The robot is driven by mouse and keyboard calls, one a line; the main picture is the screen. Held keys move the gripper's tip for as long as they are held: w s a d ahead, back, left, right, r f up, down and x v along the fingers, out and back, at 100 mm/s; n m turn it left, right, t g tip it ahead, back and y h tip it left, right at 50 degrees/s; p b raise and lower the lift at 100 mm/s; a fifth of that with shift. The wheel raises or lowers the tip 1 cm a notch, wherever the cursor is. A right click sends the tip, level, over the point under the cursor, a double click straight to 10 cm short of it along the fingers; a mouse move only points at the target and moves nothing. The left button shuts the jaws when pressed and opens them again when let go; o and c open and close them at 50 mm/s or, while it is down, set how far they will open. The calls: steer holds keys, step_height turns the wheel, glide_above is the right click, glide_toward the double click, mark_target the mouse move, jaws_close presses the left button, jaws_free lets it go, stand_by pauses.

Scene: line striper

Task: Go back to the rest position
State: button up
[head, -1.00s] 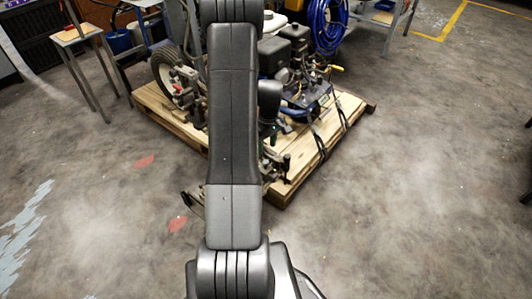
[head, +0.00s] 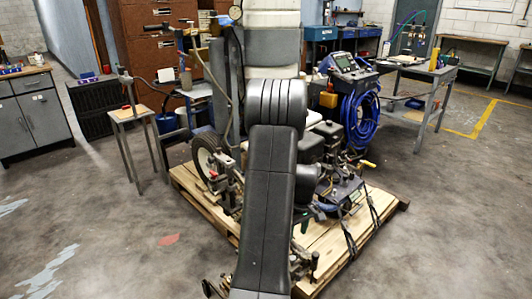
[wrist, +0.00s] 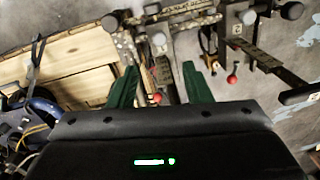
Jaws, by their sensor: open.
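My gripper (wrist: 160,82) shows in the wrist view with its two green fingers apart and nothing visible held between them. Just beyond the fingers are metal bars and brackets of the line striper, with a red-knobbed lever (wrist: 232,78) to the right and another red knob (wrist: 157,98) between the fingers. I cannot tell whether the fingers touch any of it. In the head view the line striper (head: 340,150) stands on a wooden pallet (head: 205,200). My arm crosses in front of it and hides its middle. I cannot clearly make out the gripper there.
A small stool-like stand (head: 135,115) and a grey cabinet (head: 30,110) are at the left. A workbench (head: 425,75) stands at the back right. Brown cabinets (head: 150,55) stand behind. The concrete floor is open left and right of the pallet.

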steer(key=f, duration=0.4)
steer(key=f+b, duration=0.1)
steer(key=f, duration=0.3)
steer(key=f+b, duration=0.1)
steer(key=f, duration=0.3)
steer(key=shift+s+a+f, duration=0.15)
steer(key=shift+s+a, duration=0.1)
steer(key=shift+a, duration=0.1)
steer(key=shift+s+a, duration=0.35)
steer(key=shift+a, duration=0.15)
